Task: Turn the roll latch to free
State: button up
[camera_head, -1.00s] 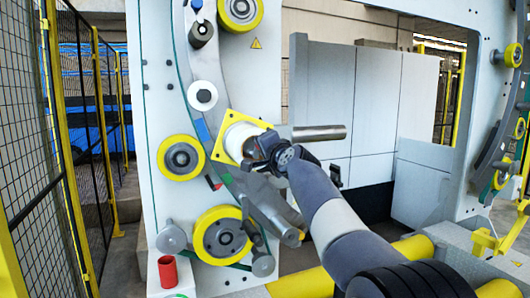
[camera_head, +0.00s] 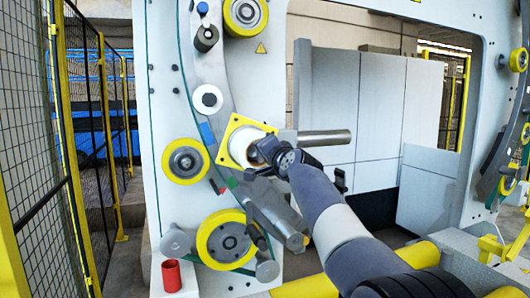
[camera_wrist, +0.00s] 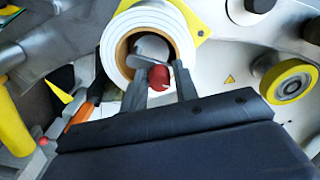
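The white roll (camera_head: 241,146) sits in front of a yellow square plate (camera_head: 229,130) on the machine's upright panel. In the wrist view the roll (camera_wrist: 117,44) faces me, with a brown core (camera_wrist: 122,47) around a grey spindle end (camera_wrist: 150,47). A red latch (camera_wrist: 158,78) shows at the spindle's lower front. My gripper (camera_wrist: 160,82) has its two fingers apart, one on each side of the red latch. A narrow gap shows on the right; contact on the left is unclear. In the head view my gripper (camera_head: 262,160) is at the roll's front and hides the latch.
A grey bar (camera_head: 322,137) sticks out right of the roll, close to my wrist. Yellow-rimmed wheels (camera_head: 185,161) surround the roll on the panel. A red cup (camera_head: 170,275) stands at the panel's foot. A mesh fence (camera_head: 30,130) runs along the left.

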jog(key=shift+o, duration=1.4)
jog(key=b+v, duration=0.4)
jog(key=v, duration=0.7)
jog(key=shift+w, duration=0.15)
jog(key=p+x, duration=0.4)
jog(key=x, duration=0.6)
jog(key=shift+w, duration=0.35)
jog(key=shift+s+a, duration=0.1)
